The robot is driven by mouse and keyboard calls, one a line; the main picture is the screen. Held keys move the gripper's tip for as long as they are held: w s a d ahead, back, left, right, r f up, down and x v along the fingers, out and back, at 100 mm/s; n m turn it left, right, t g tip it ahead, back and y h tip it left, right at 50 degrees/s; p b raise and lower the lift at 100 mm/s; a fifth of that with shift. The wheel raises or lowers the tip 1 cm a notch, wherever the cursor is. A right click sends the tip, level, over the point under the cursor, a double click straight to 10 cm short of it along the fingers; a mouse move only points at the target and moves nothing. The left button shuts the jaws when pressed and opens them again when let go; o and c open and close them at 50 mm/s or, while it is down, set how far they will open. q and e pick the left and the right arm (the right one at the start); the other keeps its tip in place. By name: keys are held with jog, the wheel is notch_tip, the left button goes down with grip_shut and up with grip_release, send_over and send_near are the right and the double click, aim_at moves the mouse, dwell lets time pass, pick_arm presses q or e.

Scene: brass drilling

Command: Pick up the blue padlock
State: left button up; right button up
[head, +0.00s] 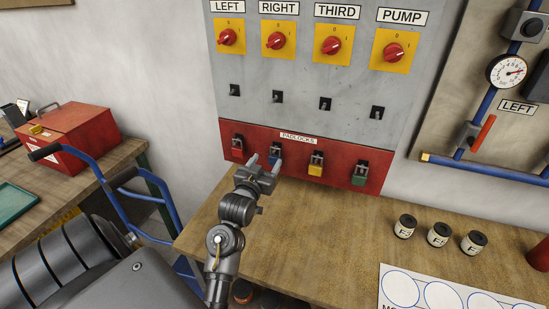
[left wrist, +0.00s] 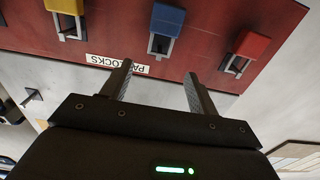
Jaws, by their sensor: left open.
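The blue padlock (head: 274,157) hangs second from the left on the red padlock strip (head: 230,131) of the grey panel. My left gripper partly hides it in the head view. In the left wrist view, which is upside down, the blue padlock (left wrist: 168,18) hangs by its shackle straight ahead of the fingers. My left gripper (head: 267,162) is open and empty, its fingers pointing at the strip. In the wrist view the gripper (left wrist: 156,72) has the padlock beyond its fingertips, with a gap that seems clear. My right gripper is not in view.
A red padlock (head: 237,149), a yellow padlock (head: 316,164) and a green padlock (head: 359,175) hang beside it. The wooden bench (head: 320,240) below is mostly clear, with small labelled jars (head: 438,235) at right. A blue hand truck (head: 125,180) stands at left.

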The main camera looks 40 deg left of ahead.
aim_at(273, 152)
pick_arm(q)
jog(key=shift+x, duration=0.8)
jog(key=p+x, duration=0.3)
jog(key=x, duration=0.1)
jog(key=shift+w, duration=0.25)
jog(key=shift+w+a+f, duration=0.1)
jog(key=shift+w+a, duration=0.05)
jog(key=shift+w, duration=0.2)
jog(key=c, duration=1.1)
jog(key=shift+c, duration=0.2)
